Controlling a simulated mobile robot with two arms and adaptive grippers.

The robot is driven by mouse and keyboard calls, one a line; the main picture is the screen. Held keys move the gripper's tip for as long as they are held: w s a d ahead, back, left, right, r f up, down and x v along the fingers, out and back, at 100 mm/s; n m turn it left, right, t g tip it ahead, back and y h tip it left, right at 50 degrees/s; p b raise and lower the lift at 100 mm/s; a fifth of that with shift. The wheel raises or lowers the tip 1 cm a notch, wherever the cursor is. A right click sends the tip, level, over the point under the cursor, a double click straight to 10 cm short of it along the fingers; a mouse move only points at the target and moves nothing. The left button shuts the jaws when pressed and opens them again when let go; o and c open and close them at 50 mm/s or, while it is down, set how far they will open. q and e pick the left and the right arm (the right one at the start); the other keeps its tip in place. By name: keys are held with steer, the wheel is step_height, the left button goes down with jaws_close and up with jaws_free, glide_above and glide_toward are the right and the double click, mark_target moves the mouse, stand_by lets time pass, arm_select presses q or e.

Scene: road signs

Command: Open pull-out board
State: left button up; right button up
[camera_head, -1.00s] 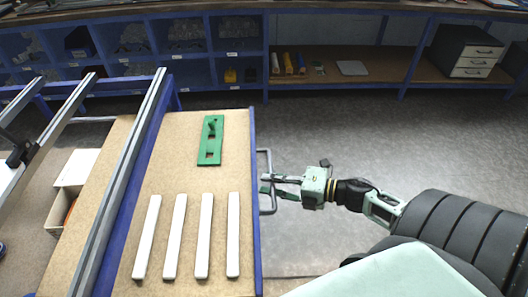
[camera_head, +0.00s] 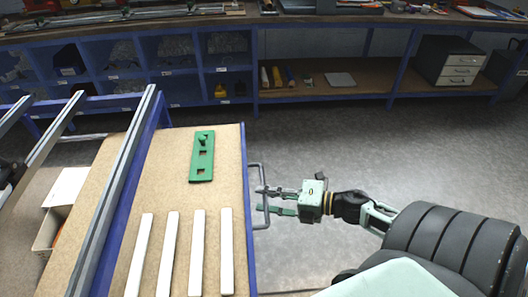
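The pull-out board (camera_head: 180,190) is a brown wooden panel with a blue right edge, in the left half of the head view. A grey bar handle (camera_head: 258,166) sticks out from that edge. My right gripper (camera_head: 265,199) reaches in from the right at the handle. Its two fingers are apart, with a visible gap, and the tips overlap the handle's outer bar; I cannot tell whether they touch it.
A green plate with square holes (camera_head: 202,157) and several white bars (camera_head: 196,255) lie on the board. A metal rail (camera_head: 120,185) runs along its left side. A blue shelf unit with bins (camera_head: 140,87) stands behind. The grey floor (camera_head: 370,140) right of the board is clear.

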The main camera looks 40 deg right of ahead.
steer(key=v, duration=1.1)
